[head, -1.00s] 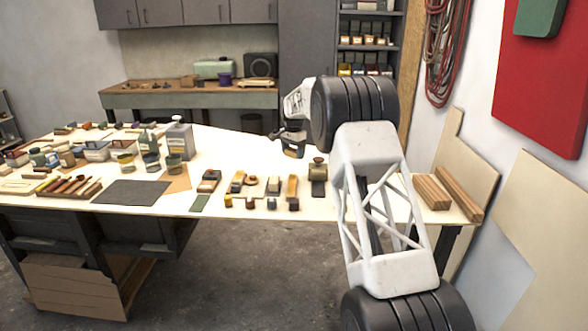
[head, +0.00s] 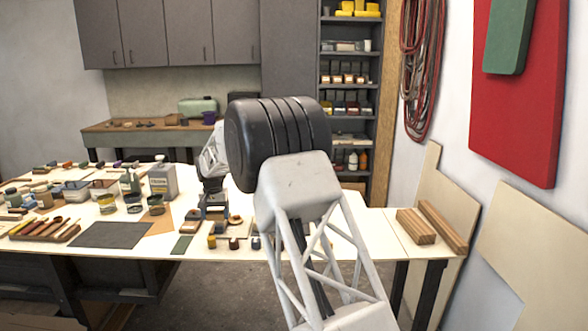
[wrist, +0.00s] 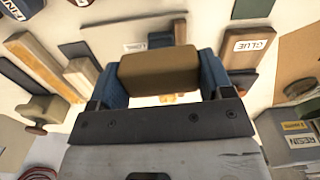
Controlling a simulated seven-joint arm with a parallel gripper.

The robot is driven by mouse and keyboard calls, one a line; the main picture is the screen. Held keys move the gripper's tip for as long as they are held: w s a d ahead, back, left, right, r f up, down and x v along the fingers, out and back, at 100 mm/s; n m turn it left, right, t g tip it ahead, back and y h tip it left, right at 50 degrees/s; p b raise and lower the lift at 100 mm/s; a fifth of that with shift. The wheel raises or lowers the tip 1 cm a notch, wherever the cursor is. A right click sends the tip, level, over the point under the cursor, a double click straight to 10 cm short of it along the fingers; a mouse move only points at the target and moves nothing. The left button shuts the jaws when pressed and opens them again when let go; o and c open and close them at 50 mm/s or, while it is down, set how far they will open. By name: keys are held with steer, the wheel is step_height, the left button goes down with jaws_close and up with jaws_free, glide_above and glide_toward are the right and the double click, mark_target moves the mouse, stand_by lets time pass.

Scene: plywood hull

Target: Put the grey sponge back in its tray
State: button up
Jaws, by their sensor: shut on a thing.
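My gripper (head: 213,208) is low over the middle of the worktable (head: 345,228), among small blocks and tools. In the wrist view, its blue fingers (wrist: 161,78) are shut on both ends of an olive-brown block (wrist: 160,66). The block looks brown rather than grey, so I cannot tell whether it is the sponge. Its underside is hidden. A flat grey piece (wrist: 125,33) lies beyond it in the wrist view. I cannot tell which item is the sponge's tray.
A dark mat (head: 110,235) and a tool tray (head: 45,231) lie left. Timber strips (head: 416,226) lie at the right end.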

steer(key=s+a+f+n, duration=0.35)
steer(key=s+a, duration=0.35)
steer(key=s, duration=0.3)
steer(key=s+a+f+n, duration=0.3)
steer(key=s+a+n, duration=0.3)
steer(key=s, duration=0.5)
steer(key=s+d+f+m, duration=0.2)
steer(key=d+f+m, duration=0.2)
steer(key=d+f, duration=3.4)
steer(key=w+d+r+m, duration=0.1)
steer(key=w+d+m, duration=0.2)
steer(key=d, duration=1.1)
steer(key=w+d+m, duration=0.3)
steer(key=d, duration=1.1)
steer(key=shift+w+d+r, duration=0.15)
steer(key=shift+d+r, duration=0.2)
steer(key=shift+r, duration=0.05)
